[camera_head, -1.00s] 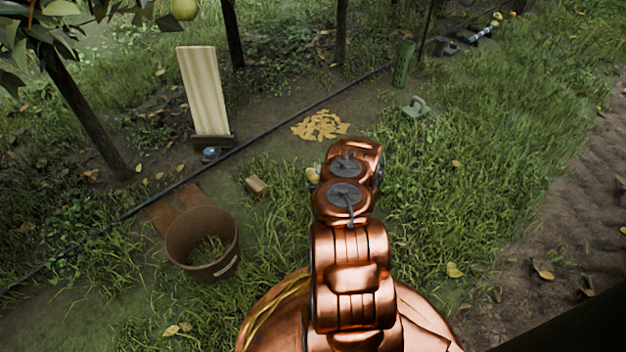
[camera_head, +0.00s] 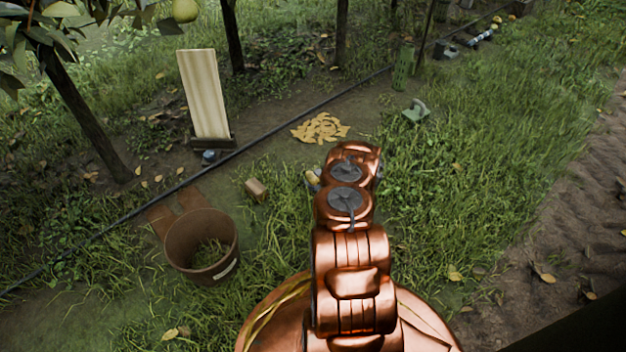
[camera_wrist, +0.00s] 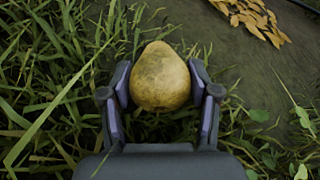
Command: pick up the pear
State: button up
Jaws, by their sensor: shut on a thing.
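A yellow-green pear (camera_wrist: 160,78) with brownish patches is between the two fingers of my gripper (camera_wrist: 161,97) in the wrist view. The fingers are shut on it, one on each side, and its narrow end points away from my palm. Grass lies under and around it; I cannot tell whether it touches the ground. In the head view my copper arm hides most of the gripper, and only a small yellowish bit of the pear (camera_head: 312,178) shows beside the arm.
A brown bucket (camera_head: 180,245) with grass inside stands at the left. A small block (camera_head: 256,189) lies near it. A pale board (camera_head: 204,95) stands behind a dark hose (camera_head: 260,139). Yellow leaves (camera_head: 320,128) lie ahead. A green watering-can-like object (camera_head: 416,110) is to the right.

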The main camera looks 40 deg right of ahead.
jog(key=shift+c, duration=0.9)
notch_tip(320, 180, up, 4)
jog(key=p, duration=0.2)
jog(key=shift+f+p, duration=0.1)
jog(key=shift+p, duration=0.2)
jog(key=s+a+p, duration=0.2)
jog(key=s+a, duration=0.1)
jog(key=a, duration=0.1)
jog(key=s+a+p, duration=0.1)
jog(key=s+a, duration=0.2)
jog(key=a, duration=0.1)
jog(key=s+a+r+p, duration=0.1)
jog(key=s+a+p, duration=0.1)
jog(key=a, duration=0.3)
jog(key=shift+s+r+p, duration=0.1)
jog(key=shift+s+p, duration=0.2)
jog(key=shift+s, duration=0.4)
